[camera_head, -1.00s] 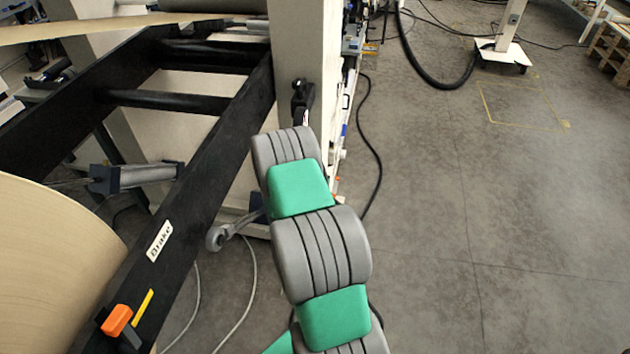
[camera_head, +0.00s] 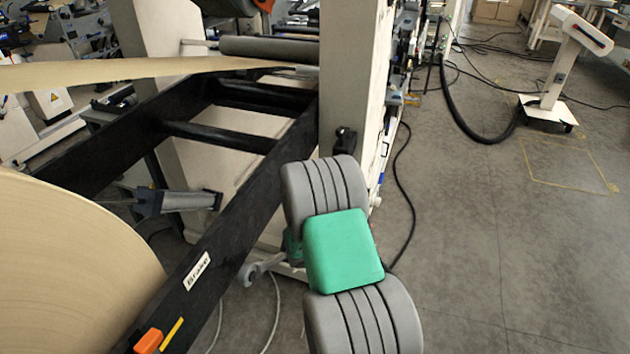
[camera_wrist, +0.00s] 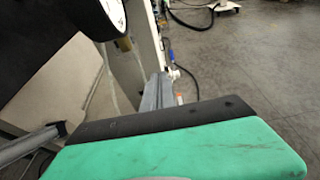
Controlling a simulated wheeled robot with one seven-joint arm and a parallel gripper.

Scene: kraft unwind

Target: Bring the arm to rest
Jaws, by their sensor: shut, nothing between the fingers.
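My gripper (camera_wrist: 158,88) shows in the wrist view as narrow grey fingers beyond a green and black housing. The fingers are together with nothing between them. In the head view my grey and green arm reaches forward from the bottom middle. A small dark part at its far end (camera_head: 345,140), apparently my gripper, shows in front of the pale machine post (camera_head: 347,65). The arm's links hide most of the hand there. I cannot tell the gap between hand and post.
A black machine frame with a label and an orange handle (camera_head: 148,341) runs along the left. A large kraft roll (camera_head: 70,270) fills the lower left. A black cable (camera_head: 402,180) lies right of the arm. Open floor (camera_head: 520,250) spreads right, with a white stand (camera_head: 550,95) beyond.

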